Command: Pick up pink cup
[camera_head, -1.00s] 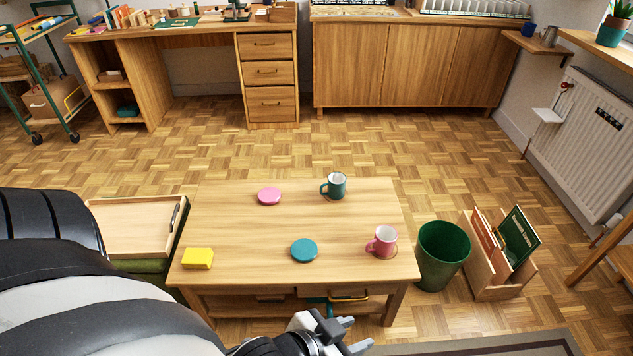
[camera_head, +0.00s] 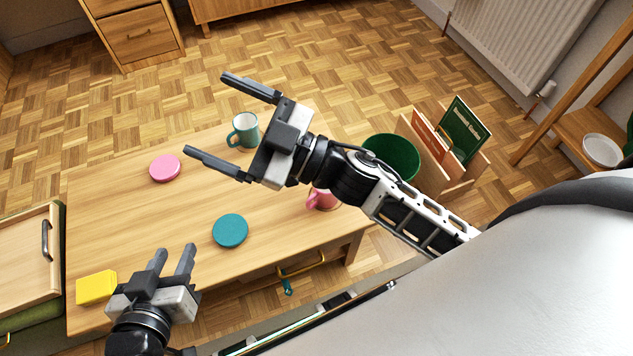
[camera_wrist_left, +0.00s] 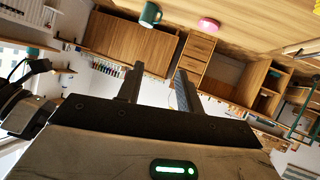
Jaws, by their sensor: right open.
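The pink cup (camera_head: 322,199) stands on the wooden table (camera_head: 130,205) near its right front corner, with its handle to the left. My right forearm passes over it and hides part of it. My right gripper (camera_head: 207,114) is wide open and empty above the table, up and left of the pink cup. My left gripper (camera_head: 172,251) is open with a narrow gap and empty, low at the table's front edge, left of the cup. Its two fingers also show in the left wrist view (camera_wrist_left: 155,85). The pink cup is not seen there.
On the table are a teal cup (camera_head: 245,131), a pink disc (camera_head: 165,168), a teal disc (camera_head: 230,231) and a yellow block (camera_head: 97,287). A green bin (camera_head: 391,157) and a wooden book box (camera_head: 440,150) stand right of the table. A tray (camera_head: 28,262) is at left.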

